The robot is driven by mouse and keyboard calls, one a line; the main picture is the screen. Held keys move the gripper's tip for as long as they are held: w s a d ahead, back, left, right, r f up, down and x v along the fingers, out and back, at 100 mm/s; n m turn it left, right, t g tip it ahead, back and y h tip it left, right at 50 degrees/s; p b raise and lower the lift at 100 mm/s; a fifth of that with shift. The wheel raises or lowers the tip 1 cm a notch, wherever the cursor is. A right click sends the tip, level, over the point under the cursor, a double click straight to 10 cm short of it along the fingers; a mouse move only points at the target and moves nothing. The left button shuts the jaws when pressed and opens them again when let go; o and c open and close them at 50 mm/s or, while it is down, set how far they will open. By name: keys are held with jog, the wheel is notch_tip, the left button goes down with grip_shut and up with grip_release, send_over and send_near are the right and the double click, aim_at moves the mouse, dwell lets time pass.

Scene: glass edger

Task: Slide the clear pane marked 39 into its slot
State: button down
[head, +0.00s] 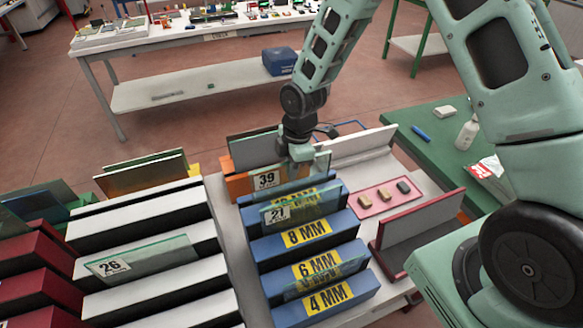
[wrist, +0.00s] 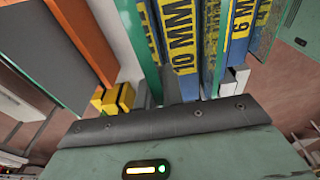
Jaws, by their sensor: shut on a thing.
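The clear pane marked 39 (head: 266,181) stands roughly upright at the far end of the blue slotted rack (head: 302,245). My gripper (head: 300,155) is shut on its top edge, toward its right end. In the wrist view the pane shows as a green edge (wrist: 137,38) beside the blue block labelled 10 MM (wrist: 185,50). The rack also has blocks labelled 8 MM, 6 MM and 4 MM. Whether the pane's lower edge is inside a slot is hidden. The pane marked 27 (head: 278,214) stands in the rack just nearer.
White racks (head: 150,240) with the pane marked 26 (head: 120,262) stand left, dark red racks (head: 40,270) beyond. An orange block (head: 238,184) with a grey pane is behind the held pane. A pink tray (head: 376,200) and a red-edged stand (head: 420,228) are at right.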

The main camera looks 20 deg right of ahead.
jog(key=shift+f, duration=0.1)
jog(key=c, duration=1.5)
grip_release()
jog(key=shift+o, duration=0.2)
jog(key=shift+f, duration=0.1)
notch_tip(320, 180, up, 17)
jog(key=d+b, duration=0.2)
jog(key=b, duration=0.1)
jog(key=shift+s+r+b, duration=0.2)
jog(key=shift+b, duration=0.1)
